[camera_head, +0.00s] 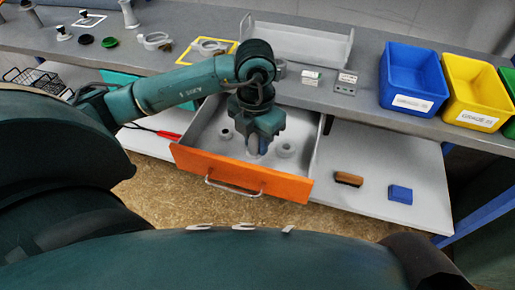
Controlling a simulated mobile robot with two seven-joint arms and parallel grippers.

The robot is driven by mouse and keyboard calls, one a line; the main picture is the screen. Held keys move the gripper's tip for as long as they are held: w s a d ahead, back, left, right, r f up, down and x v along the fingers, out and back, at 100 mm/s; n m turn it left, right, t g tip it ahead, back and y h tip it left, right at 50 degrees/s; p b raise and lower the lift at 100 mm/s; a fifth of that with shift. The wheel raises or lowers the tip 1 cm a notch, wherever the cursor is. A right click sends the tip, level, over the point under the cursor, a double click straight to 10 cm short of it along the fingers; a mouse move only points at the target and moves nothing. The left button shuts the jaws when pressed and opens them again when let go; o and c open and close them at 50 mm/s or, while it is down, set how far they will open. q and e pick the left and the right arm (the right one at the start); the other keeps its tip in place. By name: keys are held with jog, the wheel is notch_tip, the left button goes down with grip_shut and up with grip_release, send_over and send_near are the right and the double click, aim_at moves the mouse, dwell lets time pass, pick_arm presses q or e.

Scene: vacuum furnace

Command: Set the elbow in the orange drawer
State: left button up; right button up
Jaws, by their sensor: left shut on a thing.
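The orange drawer (240,174) is pulled out below the bench, with its grey inside showing. My left gripper (255,147) reaches down into the drawer from above. It is shut on a grey metal part, which seems to be the elbow (254,148). The gripper covers much of the part, and I cannot tell whether it touches the drawer floor. Two grey ring-like parts lie in the drawer, one to the left (227,134) and one to the right (287,149). My right gripper is not in view.
Blue (413,107) and yellow (474,118) bins stand on the bench at the right. A brown brush (348,179) and blue block (400,194) lie on the lower white shelf. Red-handled pliers (168,135) lie left of the drawer.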

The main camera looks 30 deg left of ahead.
pick_arm(q)
notch_tip(320, 180, down, 4)
jog(key=shift+r, duration=0.1)
jog(key=shift+f, duration=0.25)
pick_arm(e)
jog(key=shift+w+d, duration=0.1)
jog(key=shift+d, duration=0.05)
pick_arm(q)
jog(key=shift+f+b, duration=0.25)
jog(key=shift+b, duration=0.15)
jog(key=o, duration=1.1)
jog(key=shift+r, duration=0.1)
jog(key=shift+c, duration=0.2)
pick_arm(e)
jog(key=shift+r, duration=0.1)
